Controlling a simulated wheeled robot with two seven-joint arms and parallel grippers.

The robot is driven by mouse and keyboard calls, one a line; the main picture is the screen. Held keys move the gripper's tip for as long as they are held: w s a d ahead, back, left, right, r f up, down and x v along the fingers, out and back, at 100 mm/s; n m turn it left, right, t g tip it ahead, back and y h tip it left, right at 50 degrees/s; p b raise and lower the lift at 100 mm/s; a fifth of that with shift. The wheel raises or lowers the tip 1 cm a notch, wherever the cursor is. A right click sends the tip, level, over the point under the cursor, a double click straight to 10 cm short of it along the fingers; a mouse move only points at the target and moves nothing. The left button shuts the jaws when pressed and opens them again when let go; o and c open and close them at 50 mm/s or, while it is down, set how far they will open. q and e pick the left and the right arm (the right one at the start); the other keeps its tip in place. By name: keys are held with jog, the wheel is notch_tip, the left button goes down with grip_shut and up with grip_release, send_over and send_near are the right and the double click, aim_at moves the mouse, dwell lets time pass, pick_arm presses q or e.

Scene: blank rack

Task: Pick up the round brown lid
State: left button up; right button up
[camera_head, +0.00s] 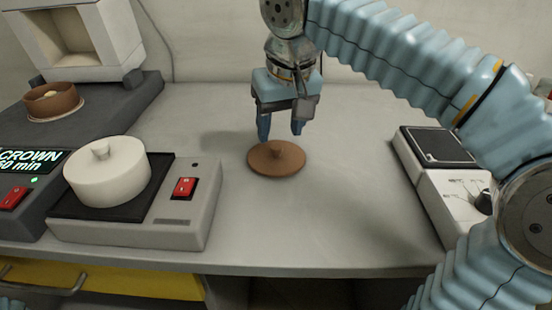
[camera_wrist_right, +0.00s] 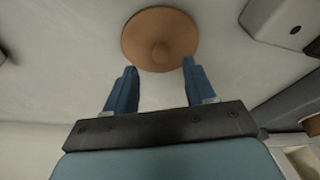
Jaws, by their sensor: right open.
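The round brown lid (camera_head: 276,160) lies flat on the grey bench top, with a small knob at its middle. It also shows in the right wrist view (camera_wrist_right: 160,40), beyond the fingertips, its knob roughly in line with the gap between them. My right gripper (camera_head: 281,136) points down just above and behind the lid in the head view. Its two blue fingers are apart with nothing between them, and they also show in the right wrist view (camera_wrist_right: 160,72). My left gripper is not in view.
A hot plate (camera_head: 200,205) with a lidded white pot (camera_head: 106,172) stands left of the lid. A brown bowl (camera_head: 54,102) sits on a dark base behind it. A white device with a dial (camera_head: 447,195) stands at the right. Bench around the lid is clear.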

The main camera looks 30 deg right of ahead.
aim_at(276, 147)
jog(key=x, duration=0.4)
jog(key=shift+w+f+b, duration=0.1)
jog(key=shift+f+b, duration=0.15)
jog(key=shift+b, duration=0.05)
grip_shut()
